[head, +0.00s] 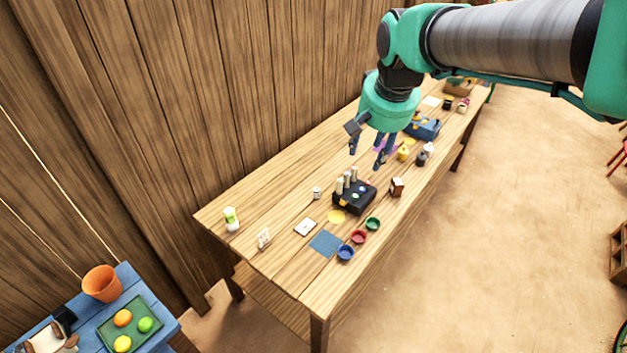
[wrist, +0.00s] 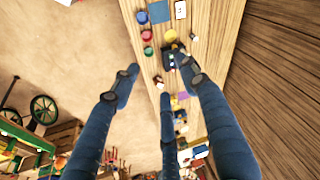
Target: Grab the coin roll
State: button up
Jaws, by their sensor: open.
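My gripper (head: 367,154) hangs above the long wooden table (head: 285,240) in the head view, its fingers apart with nothing between them. The spread fingers also show in the wrist view (wrist: 156,66), above the table. Several pale upright cylinders (head: 340,186) stand at the back-left side of a black box (head: 354,199), below the gripper; they look like coin rolls. A separate small white cylinder with a dark band (head: 317,193) stands to their left. I cannot tell for sure which is the coin roll. The black box also shows in the wrist view (wrist: 173,57), partly hidden by a finger.
A brown block (head: 397,187) stands right of the black box. Blue (head: 346,254), red (head: 359,237) and green (head: 373,223) bowls line the front edge. A blue mat (head: 325,243) and white card (head: 305,227) lie nearby. A blue tray (head: 424,129) is farther back. A plank wall (head: 220,90) borders the table.

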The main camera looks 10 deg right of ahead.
jog(key=w+a+f+m+g+p, duration=0.15)
jog(key=w+f, duration=0.45)
jog(key=w, duration=0.7)
jog(key=w+a+f+m+g+p, duration=0.15)
jog(key=w+f, duration=0.45)
jog(key=w, duration=0.6)
jog(key=w+a+f+m+p, duration=0.1)
jog(key=w+a+f, duration=0.1)
jog(key=w+f, duration=0.5)
jog(key=w+a+f+m+p, duration=0.1)
jog(key=w+f, duration=0.6)
jog(key=f, duration=1.1)
jog(key=shift+a+m+g, duration=0.3)
jog(key=shift+a+g, duration=0.1)
jog(key=shift+a, duration=0.05)
jog(key=shift+f, duration=0.15)
send_over(317, 189)
jog(key=shift+w+a+f+p, duration=0.1)
jog(key=shift+f+p, duration=0.2)
jog(key=shift+f, duration=3.95)
jog(key=shift+f, duration=2.6)
